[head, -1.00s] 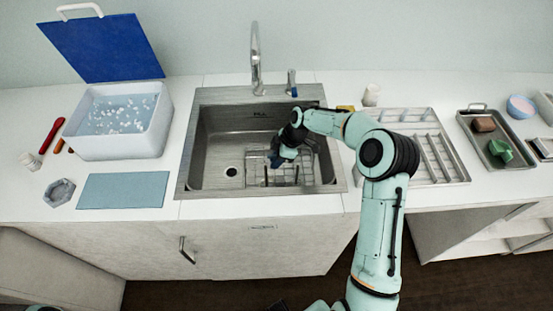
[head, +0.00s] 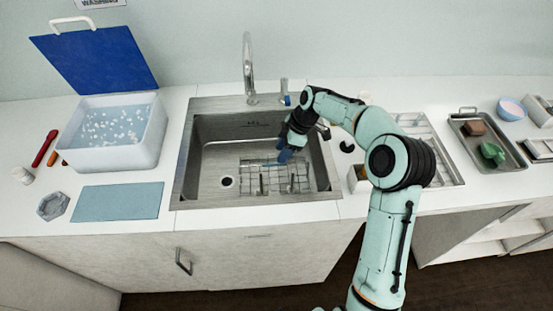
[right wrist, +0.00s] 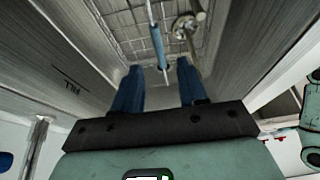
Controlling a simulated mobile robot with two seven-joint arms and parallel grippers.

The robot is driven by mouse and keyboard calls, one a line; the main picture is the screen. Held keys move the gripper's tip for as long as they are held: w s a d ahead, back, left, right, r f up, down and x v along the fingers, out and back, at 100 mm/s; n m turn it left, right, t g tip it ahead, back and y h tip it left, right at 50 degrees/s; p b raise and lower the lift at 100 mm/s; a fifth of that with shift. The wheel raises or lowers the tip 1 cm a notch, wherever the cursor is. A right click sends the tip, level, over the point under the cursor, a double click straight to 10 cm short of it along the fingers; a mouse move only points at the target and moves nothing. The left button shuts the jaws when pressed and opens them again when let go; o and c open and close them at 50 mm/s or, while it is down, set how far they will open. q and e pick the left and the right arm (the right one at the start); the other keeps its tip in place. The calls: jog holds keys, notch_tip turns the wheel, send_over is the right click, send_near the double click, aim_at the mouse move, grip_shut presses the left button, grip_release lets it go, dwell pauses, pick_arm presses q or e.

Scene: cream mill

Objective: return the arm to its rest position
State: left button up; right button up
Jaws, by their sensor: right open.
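My right arm reaches from the lower right over the sink (head: 215,165). Its gripper (head: 284,157) is above the wire rack (head: 268,183) in the sink. In the right wrist view the two blue fingers of the right gripper (right wrist: 161,82) are apart, with nothing held between them. A thin tool with a blue handle (right wrist: 159,46) lies on or in the rack beyond the fingertips. My left gripper is not in view.
A faucet (head: 248,70) stands behind the sink. Left are a white tub (head: 110,152) with an open blue lid (head: 95,60), a blue mat (head: 118,201) and a grey hexagonal dish (head: 53,205). Right are a slatted rack (head: 440,150) and a metal tray (head: 470,153).

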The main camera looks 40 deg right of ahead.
jog(key=shift+v, duration=1.1)
jog(key=shift+a, duration=0.1)
